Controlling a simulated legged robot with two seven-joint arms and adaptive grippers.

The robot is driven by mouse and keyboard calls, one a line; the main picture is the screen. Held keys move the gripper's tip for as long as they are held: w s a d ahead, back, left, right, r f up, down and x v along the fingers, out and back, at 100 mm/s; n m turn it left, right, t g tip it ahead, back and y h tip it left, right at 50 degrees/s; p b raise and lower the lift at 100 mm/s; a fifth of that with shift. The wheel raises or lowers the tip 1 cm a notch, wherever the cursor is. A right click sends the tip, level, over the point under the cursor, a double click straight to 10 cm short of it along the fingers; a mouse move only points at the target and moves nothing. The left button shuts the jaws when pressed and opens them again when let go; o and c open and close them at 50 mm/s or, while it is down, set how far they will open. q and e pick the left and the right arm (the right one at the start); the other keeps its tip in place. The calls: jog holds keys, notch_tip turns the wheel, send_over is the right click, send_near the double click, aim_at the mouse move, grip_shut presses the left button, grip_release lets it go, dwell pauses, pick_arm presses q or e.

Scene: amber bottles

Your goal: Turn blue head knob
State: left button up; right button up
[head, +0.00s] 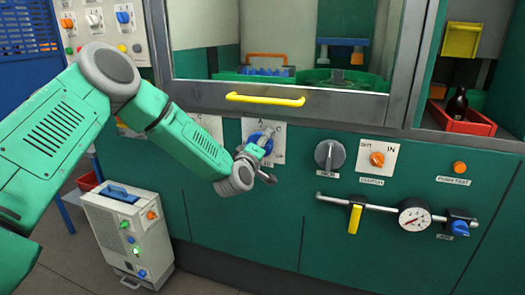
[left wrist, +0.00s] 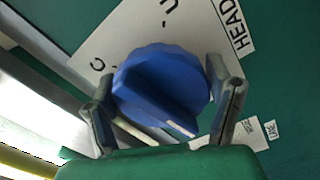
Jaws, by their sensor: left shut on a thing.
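The blue head knob (head: 257,137) sits on a white plate (head: 280,152) on the green machine front, below the window. In the left wrist view the round knob (left wrist: 160,80) has a raised grip bar, and a label reading HEAD stands at the plate's upper right. My left gripper (head: 258,152) reaches the knob from the front and partly hides it in the head view. In the left wrist view its two fingers (left wrist: 168,105) lie on opposite sides of the knob, shut on it. My right gripper is in neither view.
A yellow handle (head: 265,99) crosses the window frame just above. A grey knob (head: 330,154) and an orange knob (head: 377,158) sit to the right. A pipe with a gauge (head: 414,219) runs lower right. A beige unit (head: 128,232) stands on the floor at left.

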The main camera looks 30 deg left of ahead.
pick_arm(q)
jog(key=shift+s+f+n, duration=0.1)
jog(key=shift+f+n, duration=0.25)
jog(key=shift+n, duration=0.25)
jog(key=shift+b, duration=0.3)
jog(key=o, duration=1.1)
jog(key=shift+a, duration=0.1)
jog(key=shift+r, duration=0.15)
jog(key=v, duration=1.1)
jog(key=shift+s, duration=0.35)
